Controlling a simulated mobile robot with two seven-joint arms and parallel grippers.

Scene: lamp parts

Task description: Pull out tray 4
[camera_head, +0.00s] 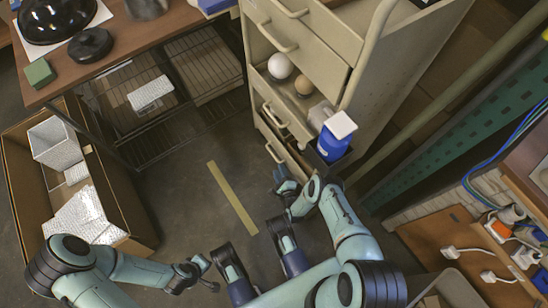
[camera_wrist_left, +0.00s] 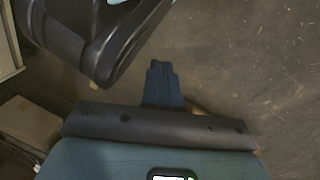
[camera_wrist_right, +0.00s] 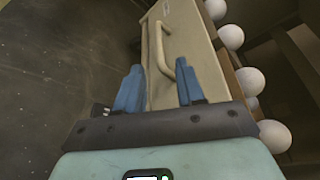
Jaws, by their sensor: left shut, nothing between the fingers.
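The beige drawer cabinet (camera_head: 365,70) stands at the upper middle of the head view, with several trays stacked in its front. No tray numbers are legible, so I cannot tell which one is tray 4. My right gripper (camera_head: 284,181) is low at the cabinet's front, by the lowest trays. In the right wrist view its two blue fingers (camera_wrist_right: 158,88) are apart, with a beige tray front (camera_wrist_right: 186,45) and its bar handle (camera_wrist_right: 160,48) just beyond and between them. Contact is not clear. My left gripper (camera_head: 207,277) is shut and empty over the floor, away from the cabinet.
A cardboard box (camera_head: 118,190) sits at left below the desk (camera_head: 130,45). The floor before the cabinet is open, with a yellow strip (camera_head: 232,197).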

